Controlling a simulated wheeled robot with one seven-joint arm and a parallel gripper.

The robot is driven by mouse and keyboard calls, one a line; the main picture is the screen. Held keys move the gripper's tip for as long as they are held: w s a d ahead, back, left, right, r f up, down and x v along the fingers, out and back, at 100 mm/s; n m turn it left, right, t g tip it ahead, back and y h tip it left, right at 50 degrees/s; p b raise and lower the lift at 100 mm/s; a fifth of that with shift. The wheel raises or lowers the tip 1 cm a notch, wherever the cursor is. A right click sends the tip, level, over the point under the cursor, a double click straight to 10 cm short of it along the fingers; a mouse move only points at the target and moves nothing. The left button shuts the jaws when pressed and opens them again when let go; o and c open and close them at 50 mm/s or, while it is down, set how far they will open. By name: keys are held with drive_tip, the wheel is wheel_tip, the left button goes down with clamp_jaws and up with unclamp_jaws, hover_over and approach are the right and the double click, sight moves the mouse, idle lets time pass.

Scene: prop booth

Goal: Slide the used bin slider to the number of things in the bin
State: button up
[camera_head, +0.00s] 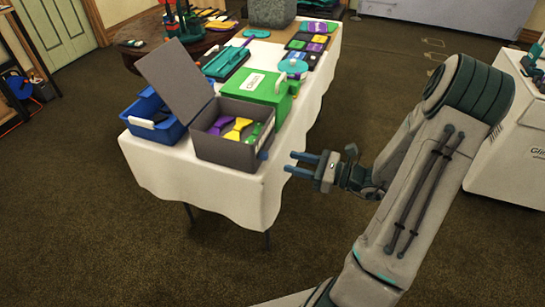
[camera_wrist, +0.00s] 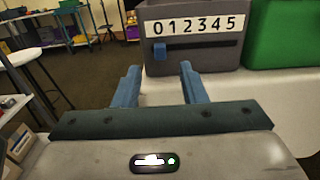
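The grey bin (camera_head: 228,153) stands at the near end of the white table with its lid (camera_head: 175,78) open. Inside I see a purple bow-shaped thing (camera_head: 217,127), a yellow one (camera_head: 238,128) and a green one (camera_head: 254,134); the bin's floor is partly hidden. In the wrist view the bin's face (camera_wrist: 215,62) carries a strip (camera_wrist: 198,26) numbered 0 to 5. The blue slider knob (camera_wrist: 159,50) sits at the slot's left end, under 0. My gripper (camera_head: 291,163) is open and empty, apart from the knob, its fingers (camera_wrist: 160,82) pointing towards it.
A green box (camera_head: 258,87) stands close beside the bin, and a blue bin (camera_head: 150,115) is on its other side. The white tablecloth (camera_head: 225,195) hangs over the table edge. Carpet floor (camera_head: 160,260) is clear in front. A white cabinet (camera_head: 510,150) stands at right.

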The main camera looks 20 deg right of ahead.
sight(267, 155)
drive_tip(key=x, duration=0.7)
clamp_jaws()
